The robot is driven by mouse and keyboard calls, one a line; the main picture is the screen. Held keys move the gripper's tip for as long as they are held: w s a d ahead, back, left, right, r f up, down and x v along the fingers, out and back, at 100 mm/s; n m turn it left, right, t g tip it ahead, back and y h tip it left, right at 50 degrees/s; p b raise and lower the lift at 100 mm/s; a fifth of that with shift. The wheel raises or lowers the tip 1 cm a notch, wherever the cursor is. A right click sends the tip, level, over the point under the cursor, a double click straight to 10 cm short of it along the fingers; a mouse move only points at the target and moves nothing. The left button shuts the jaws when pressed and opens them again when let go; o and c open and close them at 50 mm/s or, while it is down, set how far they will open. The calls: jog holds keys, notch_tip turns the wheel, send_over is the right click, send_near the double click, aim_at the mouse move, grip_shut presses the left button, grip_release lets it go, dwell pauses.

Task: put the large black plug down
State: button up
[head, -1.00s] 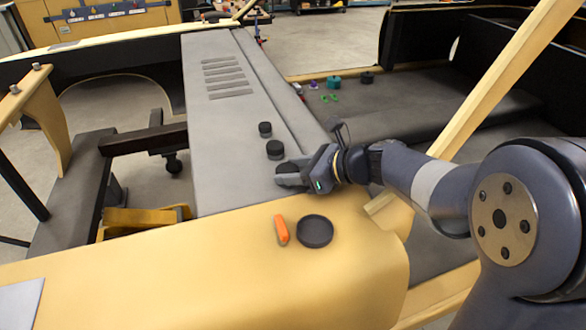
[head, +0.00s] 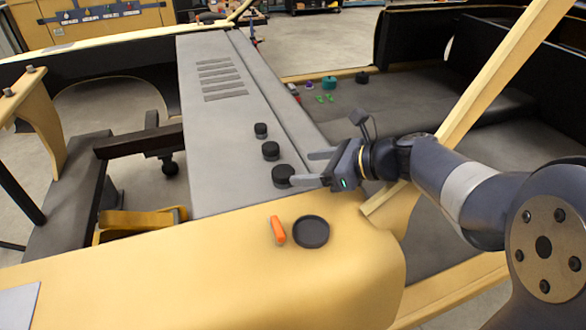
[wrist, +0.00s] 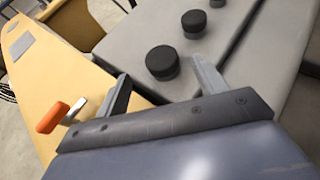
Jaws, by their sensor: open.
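The large black plug (head: 283,175), a short dark cylinder, stands upright on the grey panel (head: 215,130), nearest of a row of three. It also shows in the wrist view (wrist: 162,62), just beyond and between the fingertips. My gripper (head: 303,168) is open and empty, to the right of this plug. In the wrist view its two fingers (wrist: 160,68) are spread apart. In the head view one fingertip lies close to the plug; I cannot tell if they touch. Two smaller black plugs (head: 271,150) (head: 261,130) stand farther along the panel.
An orange-handled item (head: 278,230) and a round black dish (head: 311,231) lie on the yellow surface (head: 200,265) in front. A yellow beam (head: 480,110) slants up at right. Small coloured parts (head: 325,90) lie on the dark floor behind. The panel left of the plugs is clear.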

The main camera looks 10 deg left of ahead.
aim_at(289, 172)
jog(key=v, duration=0.6)
jog(key=shift+d, duration=0.1)
jog(key=x, duration=1.2)
jog(key=shift+f, duration=0.25)
jog(key=shift+r, duration=1.25)
jog(key=shift+f, duration=0.15)
